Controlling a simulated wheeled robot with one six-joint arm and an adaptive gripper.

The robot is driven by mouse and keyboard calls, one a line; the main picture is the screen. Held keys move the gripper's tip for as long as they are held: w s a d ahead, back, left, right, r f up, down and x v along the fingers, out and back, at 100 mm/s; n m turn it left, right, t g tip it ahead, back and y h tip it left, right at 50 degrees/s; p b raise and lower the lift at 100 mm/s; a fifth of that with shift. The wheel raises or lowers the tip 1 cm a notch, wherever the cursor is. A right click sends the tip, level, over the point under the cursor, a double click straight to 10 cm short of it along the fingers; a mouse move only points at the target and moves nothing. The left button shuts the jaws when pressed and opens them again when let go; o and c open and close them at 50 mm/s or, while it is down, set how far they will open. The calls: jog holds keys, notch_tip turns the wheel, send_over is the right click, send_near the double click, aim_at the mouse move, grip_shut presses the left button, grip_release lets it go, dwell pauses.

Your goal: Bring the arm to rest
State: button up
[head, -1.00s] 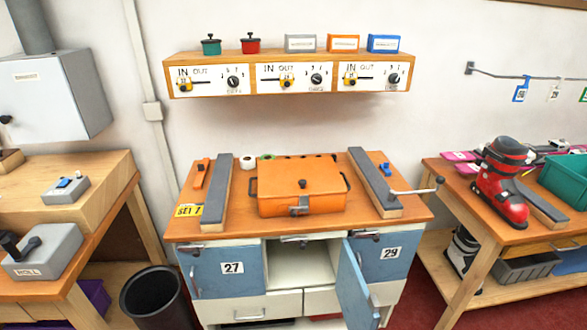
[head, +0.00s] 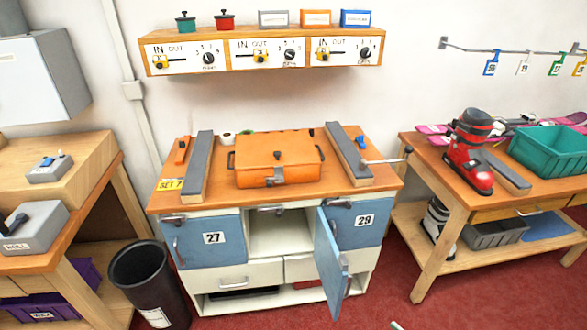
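My gripper is not seen in the head view. A small pale green-and-white piece (head: 396,326) shows at the bottom edge, too little of it to tell what it is. The binding bench (head: 390,185) stands in the middle with a closed orange case (head: 278,158) on top, between two grey-topped rails (head: 198,165) and (head: 348,156). Below, the blue door of the middle compartment (head: 331,262) stands open, and the compartment (head: 280,236) looks empty.
Doors 27 (head: 212,240) and 29 (head: 362,222) are shut. A black bin (head: 148,285) stands left of the bench. A right table (head: 480,212) holds a red boot (head: 468,155) and a green crate (head: 550,150). Red floor is clear in front.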

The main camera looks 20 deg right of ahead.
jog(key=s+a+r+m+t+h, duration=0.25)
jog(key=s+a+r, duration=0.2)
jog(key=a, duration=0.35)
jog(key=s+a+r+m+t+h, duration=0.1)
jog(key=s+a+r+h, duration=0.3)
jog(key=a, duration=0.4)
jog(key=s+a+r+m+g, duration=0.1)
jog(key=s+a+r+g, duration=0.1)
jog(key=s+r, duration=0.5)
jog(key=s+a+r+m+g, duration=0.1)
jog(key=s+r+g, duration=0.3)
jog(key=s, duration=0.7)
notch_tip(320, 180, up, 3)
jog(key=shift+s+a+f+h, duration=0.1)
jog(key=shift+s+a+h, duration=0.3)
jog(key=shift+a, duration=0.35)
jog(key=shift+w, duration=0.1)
